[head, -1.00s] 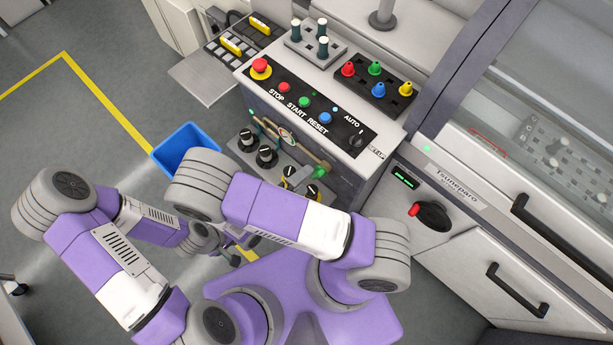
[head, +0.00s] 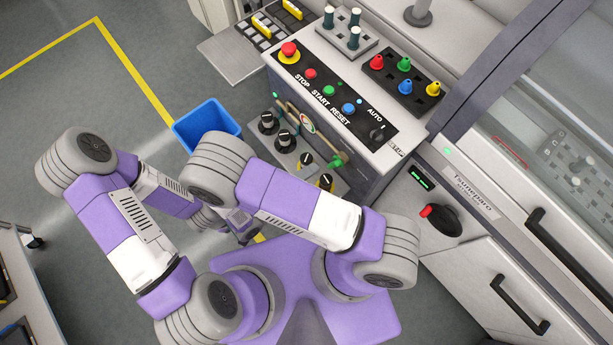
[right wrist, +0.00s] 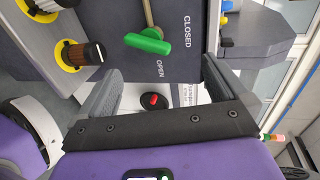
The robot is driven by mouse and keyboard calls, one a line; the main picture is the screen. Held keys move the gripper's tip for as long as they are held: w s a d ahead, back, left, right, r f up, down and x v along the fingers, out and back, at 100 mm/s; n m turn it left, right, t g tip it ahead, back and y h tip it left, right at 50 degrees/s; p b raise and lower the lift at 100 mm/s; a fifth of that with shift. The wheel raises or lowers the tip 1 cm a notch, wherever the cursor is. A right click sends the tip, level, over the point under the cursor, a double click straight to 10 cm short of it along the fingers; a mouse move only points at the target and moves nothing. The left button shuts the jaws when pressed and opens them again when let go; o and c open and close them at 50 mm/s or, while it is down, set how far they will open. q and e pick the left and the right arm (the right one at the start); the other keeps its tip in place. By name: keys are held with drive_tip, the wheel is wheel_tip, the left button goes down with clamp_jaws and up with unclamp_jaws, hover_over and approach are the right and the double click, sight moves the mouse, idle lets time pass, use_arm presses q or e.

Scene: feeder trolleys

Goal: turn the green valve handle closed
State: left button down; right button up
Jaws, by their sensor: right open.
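The green valve handle (head: 337,160) is on the front face of the control cabinet, at the end of a brass-coloured lever. In the right wrist view the green grip (right wrist: 150,43) lies beside the OPEN and CLOSED labels, closer to OPEN.
Black knobs (head: 284,138) and yellow-ringed knobs (head: 326,182) sit beside the handle. The button panel (head: 330,98) is above it. A blue bin (head: 207,126) stands on the floor at left. A red-black rotary switch (head: 440,219) is on the machine at right.

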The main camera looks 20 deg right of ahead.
sight(331, 167)
drive_tip(key=shift+f, duration=0.1)
drive_tip(key=d+f+m+h+b, duration=0.1)
drive_tip(key=b, duration=0.1)
drive_tip(key=d+f+m+b, duration=0.1)
drive_tip(key=f+b, duration=0.1)
drive_tip(key=w+d+f+m+t+h+b, duration=0.1)
drive_tip(key=f+m+b, duration=0.1)
drive_tip(key=b, duration=0.1)
drive_tip(key=shift+w+d+f+h, duration=0.1)
drive_tip(key=shift+d+h, duration=0.2)
drive_tip(key=shift+w+d, duration=0.15)
drive_tip(key=shift+d, duration=0.2)
drive_tip(key=x, duration=0.6)
drive_tip(key=shift+w+d, duration=0.15)
drive_tip(key=shift+d, duration=0.15)
drive_tip(key=shift+c, duration=0.5)
